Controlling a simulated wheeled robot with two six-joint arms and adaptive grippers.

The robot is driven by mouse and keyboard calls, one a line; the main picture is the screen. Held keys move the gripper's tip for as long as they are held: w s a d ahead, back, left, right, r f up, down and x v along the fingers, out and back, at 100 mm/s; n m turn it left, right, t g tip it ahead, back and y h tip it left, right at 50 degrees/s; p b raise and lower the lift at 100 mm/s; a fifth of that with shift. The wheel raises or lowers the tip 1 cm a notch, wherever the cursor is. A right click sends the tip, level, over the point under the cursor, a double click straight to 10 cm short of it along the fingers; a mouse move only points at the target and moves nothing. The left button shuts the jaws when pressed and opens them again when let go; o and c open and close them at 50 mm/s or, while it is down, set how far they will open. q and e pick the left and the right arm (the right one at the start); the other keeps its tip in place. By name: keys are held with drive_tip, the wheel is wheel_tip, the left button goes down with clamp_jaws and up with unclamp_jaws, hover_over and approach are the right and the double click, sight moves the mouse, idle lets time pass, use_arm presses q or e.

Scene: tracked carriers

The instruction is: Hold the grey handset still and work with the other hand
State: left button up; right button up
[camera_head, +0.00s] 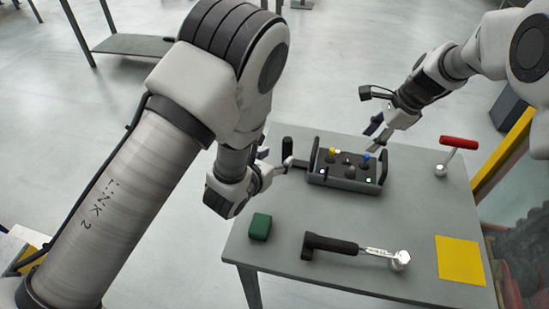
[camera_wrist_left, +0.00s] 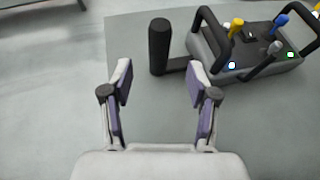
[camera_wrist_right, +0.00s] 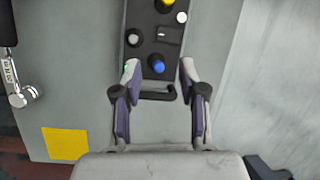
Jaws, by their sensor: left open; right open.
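The grey handset (camera_head: 345,182) lies on the grey table, with black side handles, a blue and a yellow stick, smaller knobs and lit lamps. A black upright grip (camera_head: 288,147) stands on a short arm at its left end. My left gripper (camera_head: 276,163) is open beside that grip; in the left wrist view the grip (camera_wrist_left: 160,47) stands ahead, between and beyond the fingers, apart from them. My right gripper (camera_head: 374,137) is open above the handset's right end. In the right wrist view the blue stick (camera_wrist_right: 157,63) appears between its fingertips; whether they touch cannot be told.
A green block (camera_head: 260,226), a black-handled tool with a metal head (camera_head: 335,244) and a yellow square (camera_head: 460,260) lie toward the table's front. A red T-handled tool (camera_head: 459,143) stands at the right. The table (camera_head: 290,262) is bare between them.

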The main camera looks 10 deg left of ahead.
sight(285, 151)
use_arm(q)
drive_tip(key=x, duration=0.7)
drive_tip(key=shift+w+d+f, duration=0.1)
drive_tip(key=shift+w, duration=0.3)
clamp_jaws()
use_arm(e)
drive_tip(key=shift+a, duration=0.1)
drive_tip(key=c, duration=0.7)
drive_tip(key=n, duration=0.5)
drive_tip(key=shift+a+n, duration=0.1)
drive_tip(key=shift+n, duration=0.2)
clamp_jaws()
drive_tip(key=d+r+n+y, duration=0.1)
drive_tip(key=n, duration=0.8)
drive_tip(key=w+d+r+n+y, duration=0.1)
drive_tip(key=d+n+y, duration=0.1)
drive_tip(key=n, duration=0.8)
drive_tip(key=d+r+n+y, duration=0.1)
drive_tip(key=d+n+y, duration=0.1)
drive_tip(key=n, duration=0.7)
drive_tip(key=shift+w+r+n+t, duration=0.1)
drive_tip(key=shift+w+n+t, duration=0.05)
drive_tip(key=shift+n+t, duration=0.15)
use_arm(q)
drive_tip(key=shift+d, duration=0.1)
